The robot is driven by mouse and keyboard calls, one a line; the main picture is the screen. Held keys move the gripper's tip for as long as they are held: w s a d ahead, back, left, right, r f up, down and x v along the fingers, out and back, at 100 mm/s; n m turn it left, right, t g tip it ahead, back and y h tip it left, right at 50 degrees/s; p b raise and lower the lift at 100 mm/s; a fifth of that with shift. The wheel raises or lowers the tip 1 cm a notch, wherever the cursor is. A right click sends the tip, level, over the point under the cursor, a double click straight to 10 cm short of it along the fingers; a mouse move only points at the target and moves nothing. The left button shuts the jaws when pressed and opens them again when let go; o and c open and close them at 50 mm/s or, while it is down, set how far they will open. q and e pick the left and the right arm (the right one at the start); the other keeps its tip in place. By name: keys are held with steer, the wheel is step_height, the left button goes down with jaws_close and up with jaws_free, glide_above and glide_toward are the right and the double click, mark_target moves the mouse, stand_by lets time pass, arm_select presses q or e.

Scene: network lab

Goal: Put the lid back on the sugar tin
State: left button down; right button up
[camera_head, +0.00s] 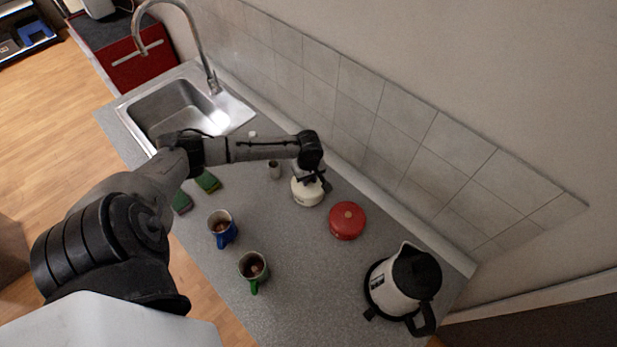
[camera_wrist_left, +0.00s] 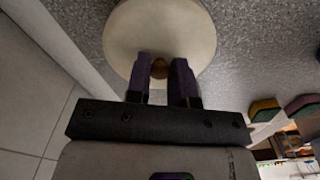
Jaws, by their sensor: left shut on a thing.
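A round cream tin (camera_head: 307,194) stands on the grey counter near the tiled wall. My left gripper (camera_head: 312,178) is directly above it, pointing down. In the left wrist view a cream round lid (camera_wrist_left: 125,35) fills the top, and my left gripper (camera_wrist_left: 160,72) is shut on its small brown knob (camera_wrist_left: 160,68). I cannot tell whether the lid sits flush on the tin or is slightly off it. My gripper hides part of the tin's top. My right gripper is not in view.
A red round tin (camera_head: 347,221) stands right of the cream one. A kettle (camera_head: 402,281) is farther right. A blue mug (camera_head: 222,228) and a green mug (camera_head: 253,267) stand in front. A sink (camera_head: 180,110) is at the left, sponges (camera_head: 207,181) nearer.

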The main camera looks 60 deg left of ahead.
arm_select(q)
steer(key=c, duration=1)
jaws_free()
steer(key=o, duration=0.6)
steer(key=shift+c, duration=0.2)
steer(key=shift+r, duration=0.15)
steer(key=shift+r+p, duration=1.4)
steer(key=shift+p, duration=0.6)
steer(key=shift+r+p, duration=2)
steer(key=shift+p, duration=0.7)
steer(key=c, duration=0.4)
jaws_close()
